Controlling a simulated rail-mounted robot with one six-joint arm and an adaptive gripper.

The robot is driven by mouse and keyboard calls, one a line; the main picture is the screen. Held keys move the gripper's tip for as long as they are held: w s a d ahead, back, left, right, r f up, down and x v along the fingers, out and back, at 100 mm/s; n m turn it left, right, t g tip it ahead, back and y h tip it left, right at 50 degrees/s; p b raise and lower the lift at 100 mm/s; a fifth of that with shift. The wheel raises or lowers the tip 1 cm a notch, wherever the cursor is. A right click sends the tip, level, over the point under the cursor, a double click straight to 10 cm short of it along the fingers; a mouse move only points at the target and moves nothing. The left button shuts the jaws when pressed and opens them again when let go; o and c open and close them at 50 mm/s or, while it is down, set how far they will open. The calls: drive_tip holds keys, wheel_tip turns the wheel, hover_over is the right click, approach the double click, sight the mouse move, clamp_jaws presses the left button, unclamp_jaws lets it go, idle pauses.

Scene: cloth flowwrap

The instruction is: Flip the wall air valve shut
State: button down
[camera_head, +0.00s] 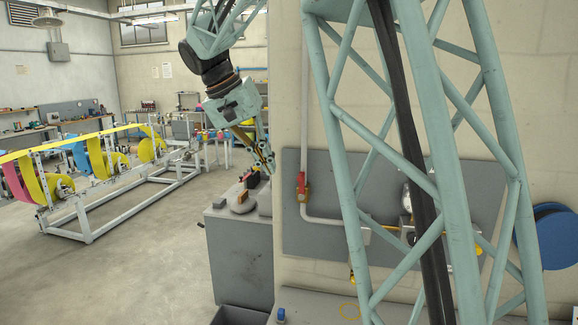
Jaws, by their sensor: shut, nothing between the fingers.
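A grey air pipe (305,120) runs down the pale wall and bends right along a grey wall panel (330,185). A red fitting (302,186), which looks like the air valve, sits on the upright part of the pipe. Its handle is too small to tell whether it is open or shut. My gripper (265,157) hangs to the left of the red fitting and higher, apart from it in the picture. It is shut and empty. My own lattice arm link hides part of the panel to the right.
A grey cabinet (240,250) with small items on top stands left of the wall, below my gripper. A gauge-like round part (408,198) and a blue disc (546,236) are at right. A wrapping line (120,185) stands left, with open floor in front.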

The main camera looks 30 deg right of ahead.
drive_tip(key=w+d+m+h+p, duration=0.1)
drive_tip(key=w+p, duration=0.1)
drive_tip(key=w, duration=0.4)
drive_tip(key=w+d+r+m+p, duration=0.1)
drive_tip(key=w+p, duration=0.2)
drive_tip(key=w, duration=0.3)
drive_tip(key=shift+w+d+g+h, duration=0.15)
drive_tip(key=shift+d+g+h, duration=0.15)
drive_tip(key=shift+h, duration=0.1)
drive_tip(key=s+d+f+p, duration=0.2)
drive_tip(key=s+d+f, duration=0.1)
drive_tip(key=d+f, duration=0.5)
drive_tip(key=shift+d, duration=0.45)
drive_tip(key=shift+w, duration=0.1)
